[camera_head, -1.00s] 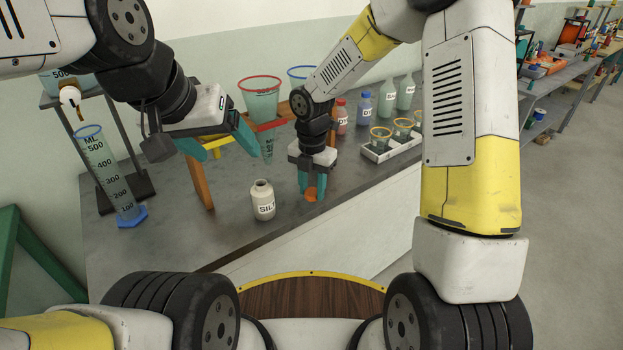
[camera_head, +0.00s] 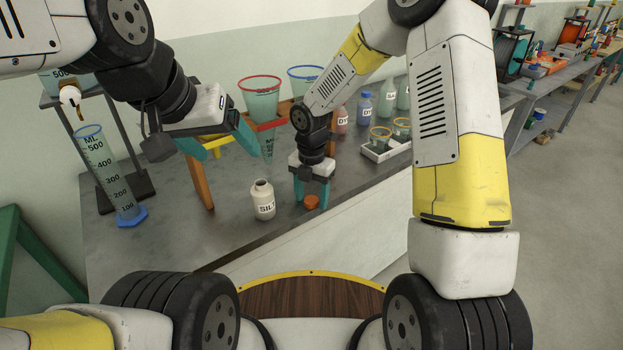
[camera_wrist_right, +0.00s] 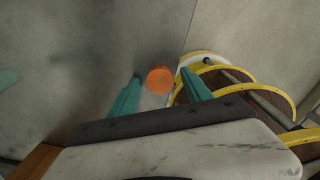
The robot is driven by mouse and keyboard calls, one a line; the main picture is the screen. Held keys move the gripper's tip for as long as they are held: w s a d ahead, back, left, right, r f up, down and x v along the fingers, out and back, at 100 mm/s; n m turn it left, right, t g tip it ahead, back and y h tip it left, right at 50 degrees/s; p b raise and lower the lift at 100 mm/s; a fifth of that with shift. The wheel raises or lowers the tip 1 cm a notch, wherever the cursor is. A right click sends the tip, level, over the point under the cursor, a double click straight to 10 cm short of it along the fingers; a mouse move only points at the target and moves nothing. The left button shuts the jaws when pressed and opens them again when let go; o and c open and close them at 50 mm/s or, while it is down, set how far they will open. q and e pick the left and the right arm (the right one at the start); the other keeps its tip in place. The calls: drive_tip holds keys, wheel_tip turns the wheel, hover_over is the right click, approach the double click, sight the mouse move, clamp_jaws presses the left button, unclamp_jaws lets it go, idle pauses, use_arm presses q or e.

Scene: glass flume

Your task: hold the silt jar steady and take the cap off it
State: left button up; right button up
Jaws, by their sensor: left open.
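The silt jar (camera_head: 262,203), cream with a black-lettered label, stands upright on the grey bench with its neck bare. The orange cap (camera_head: 311,202) rests on the bench to the right of the jar, apart from it. My right gripper (camera_head: 311,200) is open over the cap, with a finger on either side. In the right wrist view the cap (camera_wrist_right: 160,79) shows between the two teal fingers with gaps on both sides. My left gripper (camera_head: 222,147) is open and empty, above and behind the jar, not touching it.
A measuring cylinder (camera_head: 108,175) stands at the left. A wooden stand (camera_head: 203,183) with funnels (camera_head: 260,97) is behind the jar. A white tray of small beakers (camera_head: 385,148) and several bottles (camera_head: 365,105) lie to the right. The bench front is clear.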

sight(311, 200)
drive_tip(key=s+d+r+m, duration=0.1)
drive_tip(key=d+r+m, duration=0.1)
drive_tip(key=r, duration=0.4)
drive_tip(key=s+d+r+m+t, duration=0.1)
drive_tip(key=r+m, duration=0.2)
drive_tip(key=r, duration=0.4)
drive_tip(key=s+d+r+m, duration=0.2)
drive_tip(key=r, duration=0.4)
drive_tip(key=s+d+r+m+t+y, duration=0.1)
drive_tip(key=s+d+r+m, duration=0.3)
drive_tip(key=s+m, duration=0.4)
drive_tip(key=s+d+r+m+t+y, duration=0.1)
drive_tip(key=s+d+r+m+t, duration=0.3)
drive_tip(key=m, duration=1)
drive_tip(key=s+d+r, duration=0.1)
drive_tip(key=s, duration=0.2)
drive_tip(key=shift+s+r+m, duration=0.15)
drive_tip(key=shift+s+m, duration=0.2)
drive_tip(key=shift+m, duration=0.05)
